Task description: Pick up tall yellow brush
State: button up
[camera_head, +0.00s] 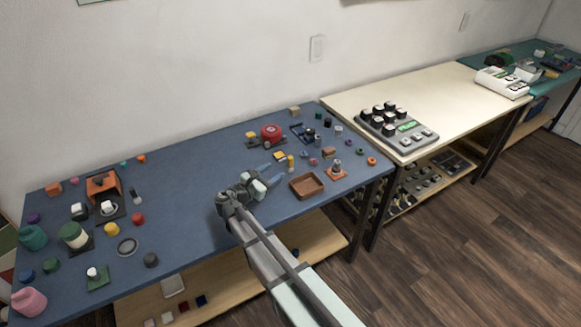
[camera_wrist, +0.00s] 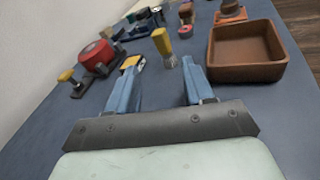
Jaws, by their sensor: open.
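The tall yellow brush (camera_head: 291,161) stands on the blue table, just beyond my gripper's fingertips. In the wrist view the brush (camera_wrist: 162,42) looks upright, with its yellow handle on top and pale bristles below. My gripper (camera_head: 274,163) is low over the table and open. In the wrist view the two blue fingers of my gripper (camera_wrist: 160,66) are apart with nothing between them. The brush shows ahead of the gap and does not appear to be touched.
A brown tray (camera_wrist: 215,68) sits close to the right finger. A black-and-yellow block (camera_wrist: 131,63) is ahead of the left finger, with a red round device (camera_wrist: 96,54) further left. Several small parts crowd behind the brush. The blue table (camera_head: 190,190) is clear left of my gripper.

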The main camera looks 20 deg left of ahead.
aim_at(289, 160)
jog(key=shift+s+a+n+t, duration=0.1)
jog(key=shift+s+n+t, duration=0.75)
jog(key=shift+n, duration=0.35)
jog(key=x, duration=0.7)
jog(key=shift+x, duration=3.3)
jog(key=shift+s+d+r, duration=0.1)
jog(key=shift+d, duration=0.1)
grip_shut()
